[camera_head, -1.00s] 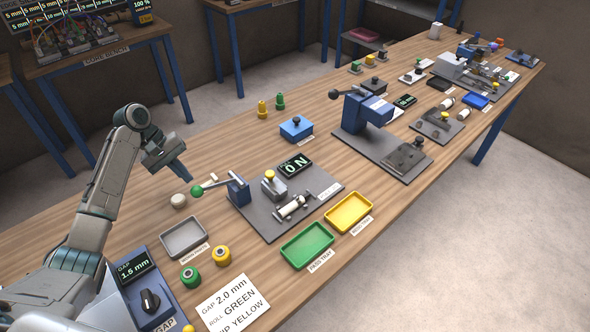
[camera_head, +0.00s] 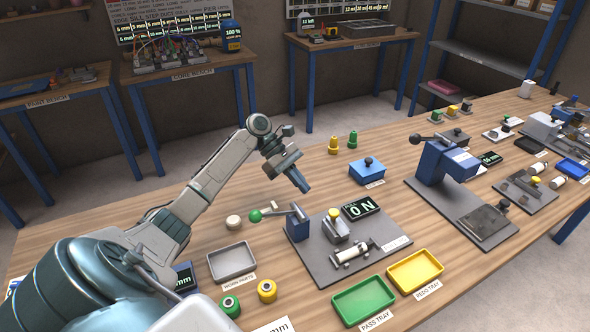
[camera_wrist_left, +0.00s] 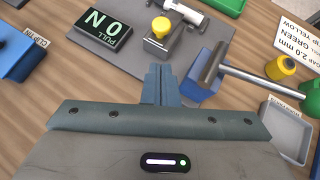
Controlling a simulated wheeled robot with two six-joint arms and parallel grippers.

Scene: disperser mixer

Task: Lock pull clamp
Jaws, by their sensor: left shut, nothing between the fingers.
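The pull station is a dark grey plate (camera_head: 325,265) with a lit display (camera_head: 361,207) reading "PULL ON". At its left edge stands a blue clamp block (camera_head: 298,227) with a metal lever (camera_head: 280,213) ending in a green knob (camera_head: 256,215). The lever sticks out to the left, roughly level. My left gripper (camera_head: 305,188) is shut and empty, above and behind the blue block, apart from the lever. In the left wrist view its fingers (camera_wrist_left: 158,75) are together, beside the blue block (camera_wrist_left: 205,75) and lever (camera_wrist_left: 260,80). My right gripper is not in view.
On the plate are a yellow-knobbed fixture (camera_head: 337,227) and a metal roller piece (camera_head: 353,252). Around it are a grey tray (camera_head: 232,276), green tray (camera_head: 364,300), yellow tray (camera_head: 415,285) and blue box (camera_head: 366,178). A blue press (camera_head: 440,160) stands to the right.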

